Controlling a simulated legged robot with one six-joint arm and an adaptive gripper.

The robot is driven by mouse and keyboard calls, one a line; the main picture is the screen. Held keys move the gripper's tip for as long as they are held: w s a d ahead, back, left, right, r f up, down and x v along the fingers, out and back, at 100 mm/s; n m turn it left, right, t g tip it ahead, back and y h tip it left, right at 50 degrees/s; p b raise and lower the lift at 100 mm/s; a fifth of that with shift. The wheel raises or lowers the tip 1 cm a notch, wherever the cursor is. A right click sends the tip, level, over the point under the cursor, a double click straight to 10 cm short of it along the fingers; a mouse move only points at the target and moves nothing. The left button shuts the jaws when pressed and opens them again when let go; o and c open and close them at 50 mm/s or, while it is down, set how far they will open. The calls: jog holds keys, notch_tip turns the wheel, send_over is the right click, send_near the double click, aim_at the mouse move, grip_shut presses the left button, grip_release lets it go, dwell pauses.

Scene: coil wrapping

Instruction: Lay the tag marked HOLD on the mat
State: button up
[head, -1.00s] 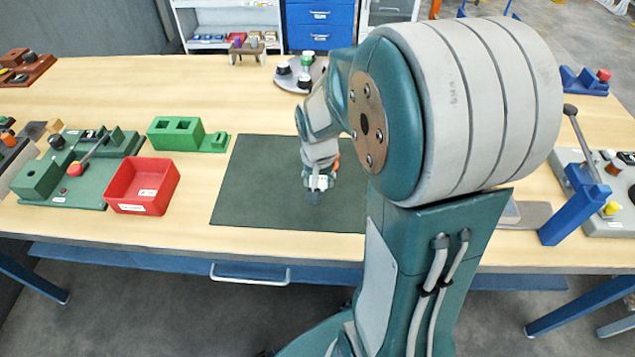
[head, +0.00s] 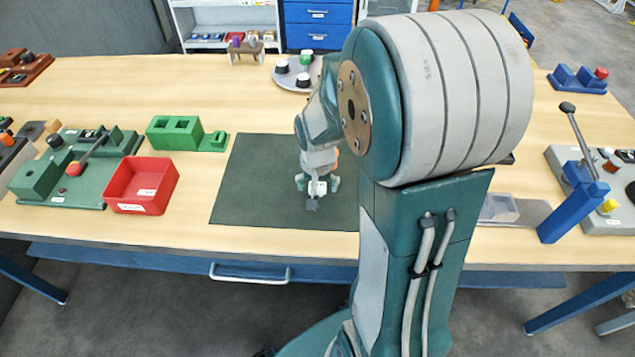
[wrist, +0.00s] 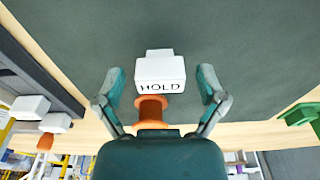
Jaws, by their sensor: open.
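The tag marked HOLD (wrist: 160,73) is a white block with dark lettering, seen between my gripper's fingers in the wrist view. An orange spool-shaped piece (wrist: 152,110) shows between it and my palm. My gripper (wrist: 161,88) is open, with one finger on each side of the tag and a gap to both. In the head view my gripper (head: 317,186) is over the dark green mat (head: 255,185), right of its middle, with the white tag at its fingertips. Whether the tag rests flat on the mat is unclear. My arm hides the mat's right side.
A red bin (head: 142,186) and a green block fixture (head: 180,134) stand left of the mat. A round grey platter with knobs (head: 290,78) is behind it. A blue lever stand (head: 573,207) is at the right. The mat's left part is clear.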

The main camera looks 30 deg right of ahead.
notch_tip(320, 180, up, 12)
jog(key=s+a, duration=0.1)
jog(key=s+a+r+n+t, duration=0.4)
jog(key=s+a+r+n, duration=0.2)
jog(key=s+a, duration=0.4)
jog(key=shift+s+r+n+y, duration=0.2)
jog(key=shift+s+n+y, duration=0.2)
jog(key=shift+s, duration=0.6)
dwell(0.4)
